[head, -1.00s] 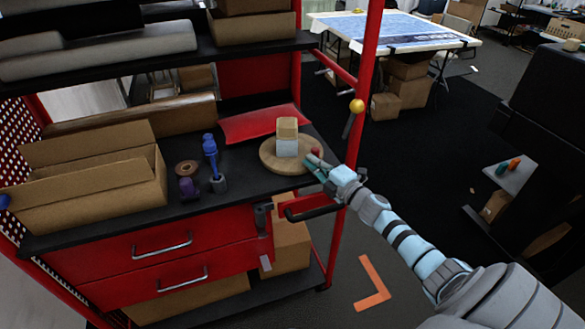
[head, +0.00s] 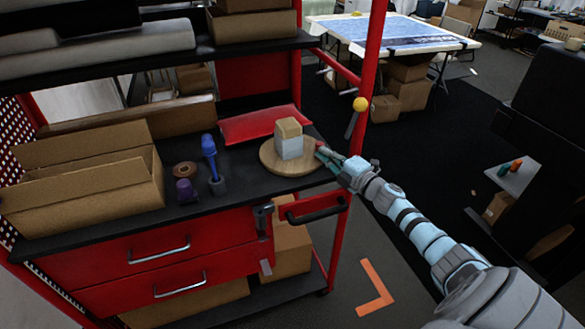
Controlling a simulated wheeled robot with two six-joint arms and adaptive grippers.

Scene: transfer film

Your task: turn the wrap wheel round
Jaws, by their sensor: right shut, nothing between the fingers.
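The wrap wheel is a round wooden disc (head: 270,158) lying flat on the black top of the red cart. A block (head: 290,141), tan on top and pale below, stands on it. A small red piece shows at the disc's right edge, partly hidden by my gripper. My right gripper (head: 322,153) is shut and empty at the right rim of the disc; whether it touches the rim cannot be told. My left gripper is not in view.
A red pouch (head: 259,124) lies behind the disc. A blue tool (head: 211,160), a purple item (head: 186,190), a brown roll (head: 185,169) and an open cardboard box (head: 90,195) stand to the left. A red post (head: 371,80) rises close behind my right gripper.

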